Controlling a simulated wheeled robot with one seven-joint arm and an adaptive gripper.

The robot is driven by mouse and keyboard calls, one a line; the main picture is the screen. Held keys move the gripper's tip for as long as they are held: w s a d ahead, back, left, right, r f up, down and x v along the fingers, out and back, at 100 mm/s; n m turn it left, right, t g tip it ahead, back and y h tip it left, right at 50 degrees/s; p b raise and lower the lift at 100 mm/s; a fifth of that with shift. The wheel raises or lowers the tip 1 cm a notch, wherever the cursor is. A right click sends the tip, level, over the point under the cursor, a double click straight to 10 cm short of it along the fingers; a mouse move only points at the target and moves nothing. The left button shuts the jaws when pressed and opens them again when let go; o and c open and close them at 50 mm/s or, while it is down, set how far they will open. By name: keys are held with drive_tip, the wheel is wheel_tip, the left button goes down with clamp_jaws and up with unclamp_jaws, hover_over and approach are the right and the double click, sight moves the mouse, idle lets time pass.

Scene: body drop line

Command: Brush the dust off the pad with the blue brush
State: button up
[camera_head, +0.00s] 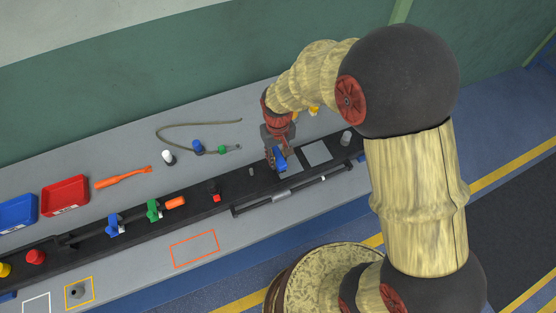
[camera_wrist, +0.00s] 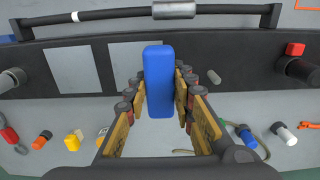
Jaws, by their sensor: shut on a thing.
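My gripper (camera_head: 277,150) is at the black rail and is shut on the blue brush (camera_wrist: 160,80). In the wrist view the brush's blue body stands between the two rows of finger links; its bristles cannot be made out. The brush also shows under my gripper in the head view (camera_head: 280,160). Two flat grey square pads lie on the rail: one pad (camera_head: 318,152) is just right of the brush, and the other (camera_wrist: 135,62) is partly hidden behind the brush. Whether the brush touches a pad cannot be told. No dust is clearly visible on either pad.
A dark bar (camera_head: 250,206) with a grey middle runs along the rail's front. A grey cylinder (camera_head: 346,138) stands right of the pads. A small red-topped part (camera_head: 215,192) and a green clamp (camera_head: 154,210) are to the left. A hose (camera_head: 180,125) lies behind.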

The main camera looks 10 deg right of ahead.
drive_tip(key=shift+d+r+p, duration=0.1)
drive_tip(key=shift+r+p, duration=0.95)
drive_tip(key=shift+r, duration=0.85)
